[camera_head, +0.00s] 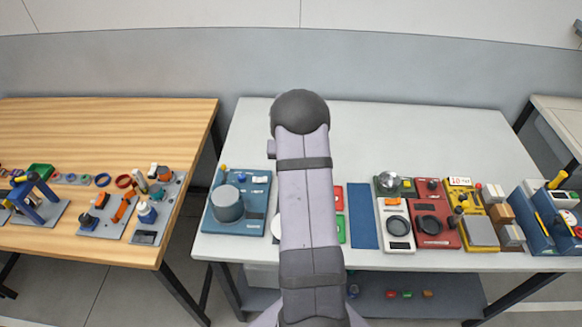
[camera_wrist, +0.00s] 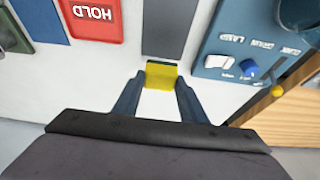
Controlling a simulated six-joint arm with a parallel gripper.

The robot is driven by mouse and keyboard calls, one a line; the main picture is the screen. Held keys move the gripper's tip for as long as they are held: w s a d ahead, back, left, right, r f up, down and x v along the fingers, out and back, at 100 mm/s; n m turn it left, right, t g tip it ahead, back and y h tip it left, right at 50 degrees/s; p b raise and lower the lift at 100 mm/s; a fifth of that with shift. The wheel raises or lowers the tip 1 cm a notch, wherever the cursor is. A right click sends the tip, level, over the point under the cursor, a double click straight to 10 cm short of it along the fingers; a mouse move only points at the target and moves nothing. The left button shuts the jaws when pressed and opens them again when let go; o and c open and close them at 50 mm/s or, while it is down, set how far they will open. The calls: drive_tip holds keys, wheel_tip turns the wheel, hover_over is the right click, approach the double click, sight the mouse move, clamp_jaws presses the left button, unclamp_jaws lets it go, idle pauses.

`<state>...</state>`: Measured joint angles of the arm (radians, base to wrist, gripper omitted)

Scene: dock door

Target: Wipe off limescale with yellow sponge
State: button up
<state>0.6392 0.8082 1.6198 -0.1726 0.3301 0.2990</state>
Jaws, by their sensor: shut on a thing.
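My gripper (camera_wrist: 161,82) is shut on the yellow sponge (camera_wrist: 161,74) in the wrist view. The sponge sits between the two blue-grey fingertips, beside the near end of a dark grey strip (camera_wrist: 165,30). I cannot tell whether the sponge touches the surface below. I cannot make out any limescale in either view. In the head view my own arm hides the gripper and the sponge.
A blue machine base (camera_head: 253,205) with a grey cylinder (camera_head: 228,204) stands left of my arm. A red HOLD tray (camera_wrist: 93,18) lies near the sponge. Several devices, including a red one (camera_head: 433,212), stand along the right front. The white table's back (camera_head: 420,130) is clear.

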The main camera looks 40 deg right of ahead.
drive_tip(key=shift+r+p, duration=0.4)
drive_tip(key=shift+r, duration=0.55)
